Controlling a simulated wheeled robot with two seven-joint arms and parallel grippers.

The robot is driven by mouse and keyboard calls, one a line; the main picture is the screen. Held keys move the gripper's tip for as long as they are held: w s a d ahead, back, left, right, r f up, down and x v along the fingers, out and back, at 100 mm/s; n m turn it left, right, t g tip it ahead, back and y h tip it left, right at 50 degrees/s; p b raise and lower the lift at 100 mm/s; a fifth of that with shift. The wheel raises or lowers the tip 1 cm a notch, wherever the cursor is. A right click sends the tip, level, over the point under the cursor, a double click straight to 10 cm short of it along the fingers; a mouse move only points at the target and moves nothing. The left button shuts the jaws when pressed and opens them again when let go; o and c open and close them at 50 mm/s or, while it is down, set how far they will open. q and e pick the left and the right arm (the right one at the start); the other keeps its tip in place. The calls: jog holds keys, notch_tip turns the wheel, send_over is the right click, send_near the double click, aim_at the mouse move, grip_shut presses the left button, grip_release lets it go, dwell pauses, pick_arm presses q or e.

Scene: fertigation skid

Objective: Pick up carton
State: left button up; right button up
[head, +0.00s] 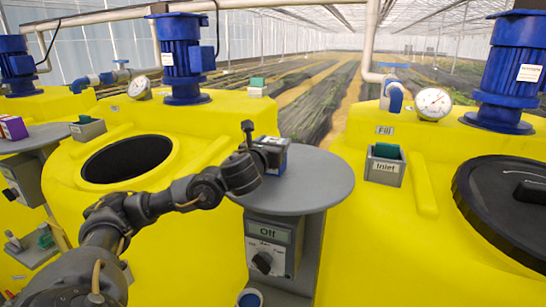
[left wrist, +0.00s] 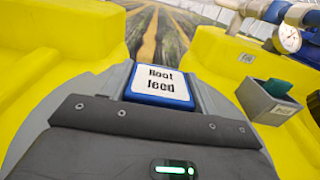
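A small blue carton (head: 274,152) with a white label stands on a round grey shelf (head: 318,180) between two yellow tanks. In the left wrist view the carton (left wrist: 158,87) shows its white top label, which seems to read "Root feed", just beyond the dark gripper body. My left gripper (head: 254,152) reaches in from the left and is right at the carton, covering part of its left side in the head view. My right gripper is not in view.
A purple and red carton (head: 13,128) stands on another grey shelf (head: 45,136) at far left. A control box marked "Off" (head: 270,245) sits below the round shelf. The shelf's right side is clear.

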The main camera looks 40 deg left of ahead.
pick_arm(q)
jog(key=c, duration=0.7)
notch_tip(320, 180, up, 10)
jog(key=p, duration=0.8)
jog(key=shift+a, duration=0.1)
